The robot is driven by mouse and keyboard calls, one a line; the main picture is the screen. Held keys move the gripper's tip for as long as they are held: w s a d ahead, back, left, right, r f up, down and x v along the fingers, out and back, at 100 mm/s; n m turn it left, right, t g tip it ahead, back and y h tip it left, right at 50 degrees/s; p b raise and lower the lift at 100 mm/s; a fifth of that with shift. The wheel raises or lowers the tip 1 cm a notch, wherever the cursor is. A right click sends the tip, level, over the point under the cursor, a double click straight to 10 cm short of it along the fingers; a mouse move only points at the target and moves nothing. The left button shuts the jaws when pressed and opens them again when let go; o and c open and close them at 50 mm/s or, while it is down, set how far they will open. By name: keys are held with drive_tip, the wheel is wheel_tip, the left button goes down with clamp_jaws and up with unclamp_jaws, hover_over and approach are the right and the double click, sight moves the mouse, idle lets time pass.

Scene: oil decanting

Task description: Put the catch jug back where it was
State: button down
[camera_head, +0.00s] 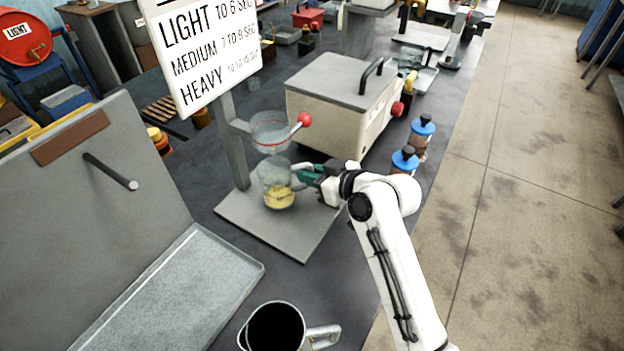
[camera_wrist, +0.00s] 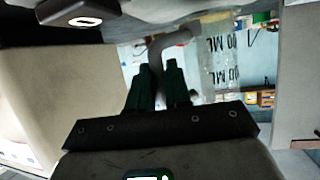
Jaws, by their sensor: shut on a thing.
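The catch jug (camera_head: 278,188) is clear, with yellow oil in its bottom. It is upright under the clear funnel cup (camera_head: 270,130) of the stand, over the grey base plate (camera_head: 303,240). I cannot tell whether it touches the plate. My gripper (camera_head: 304,172) comes from the right and is shut on the jug's handle. In the wrist view, my gripper's dark fingers (camera_wrist: 160,78) close on the grey handle (camera_wrist: 175,40), and the clear jug wall with ML marks (camera_wrist: 221,65) is just right of them.
A metal jug (camera_head: 274,328) stands at the front. A grey tray (camera_head: 185,290) lies at left. A beige box with a lid (camera_head: 345,100) stands behind my gripper, and blue-topped jars (camera_head: 404,160) are at the bench's right edge. The sign (camera_head: 205,55) hangs above the stand.

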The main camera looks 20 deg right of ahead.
wheel_tip(320, 180, down, 3)
drive_tip(key=shift+r, duration=0.2)
drive_tip(key=c, duration=1.1)
unclamp_jaws()
drive_tip(key=shift+o, duration=0.2)
drive_tip(key=shift+s, duration=0.15)
drive_tip(key=b+v, duration=0.1)
drive_tip(key=v, duration=1)
drive_tip(key=shift+s+d+r, duration=0.25)
drive_tip(key=shift+r, duration=0.05)
